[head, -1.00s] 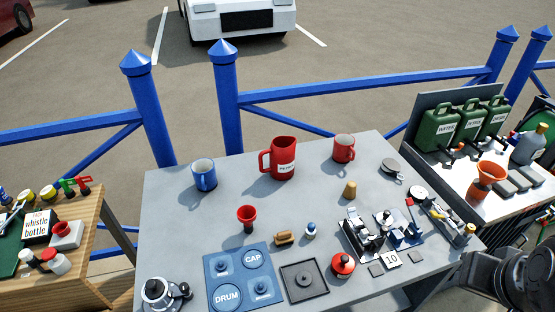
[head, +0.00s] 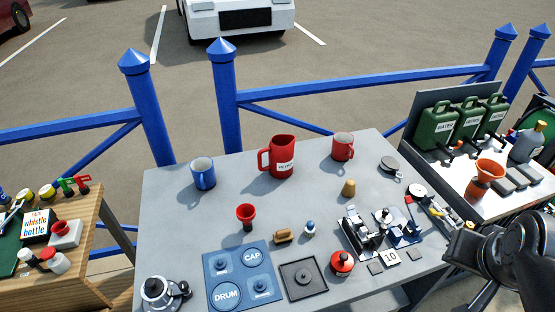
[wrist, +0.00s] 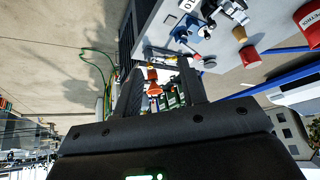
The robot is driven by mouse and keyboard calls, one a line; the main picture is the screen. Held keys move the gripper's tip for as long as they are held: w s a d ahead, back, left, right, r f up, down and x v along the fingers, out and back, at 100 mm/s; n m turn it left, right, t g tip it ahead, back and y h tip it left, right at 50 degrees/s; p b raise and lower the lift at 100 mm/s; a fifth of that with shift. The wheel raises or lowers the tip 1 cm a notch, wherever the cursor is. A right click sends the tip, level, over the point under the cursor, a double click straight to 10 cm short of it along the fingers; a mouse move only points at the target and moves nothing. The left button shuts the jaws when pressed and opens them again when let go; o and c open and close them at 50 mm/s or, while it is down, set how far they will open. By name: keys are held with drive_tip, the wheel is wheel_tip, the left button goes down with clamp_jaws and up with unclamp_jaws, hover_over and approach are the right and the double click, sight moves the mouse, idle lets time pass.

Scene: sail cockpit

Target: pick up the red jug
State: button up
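The red jug (head: 277,160) stands upright near the back middle of the grey table, with a white label on its front and its handle on the left in the head view. In the wrist view part of the red jug (wrist: 309,23) shows at the upper right edge, cut off by the frame. My gripper (wrist: 158,78) shows two dark fingers spread apart with nothing between them. It is well away from the jug. In the head view my arm is at the lower right, beside the table's right side; the fingers are hard to make out there.
A blue mug (head: 203,173) stands left of the jug and a red mug (head: 343,147) right of it. A red funnel (head: 246,214) and a cork-coloured piece (head: 348,188) stand in front. Green cans (head: 437,127) and an orange funnel (head: 487,174) are on the right-hand bench.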

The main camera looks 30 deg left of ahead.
drive_tip(key=w+a+f+m+t+y, duration=0.1)
drive_tip(key=w+a+f+m+y, duration=0.2)
drive_tip(key=w+a, duration=0.85)
drive_tip(key=m+t+y, duration=0.2)
drive_tip(key=m+y, duration=0.7)
drive_tip(key=m, duration=0.5)
approach(260, 161)
wheel_tip(260, 161, up, 2)
drive_tip(key=w+a+r+m+t, duration=0.1)
drive_tip(key=a+r+m+t, duration=0.2)
drive_tip(key=m, duration=0.6)
drive_tip(key=shift+m+t+y, duration=0.3)
drive_tip(key=shift+t+y, duration=0.1)
drive_tip(key=shift+t, duration=0.1)
wheel_tip(260, 161, down, 7)
drive_tip(key=shift+a+f, duration=0.1)
drive_tip(key=shift+f, duration=0.05)
drive_tip(key=shift+x, duration=2.5)
drive_tip(key=shift+f, duration=0.15)
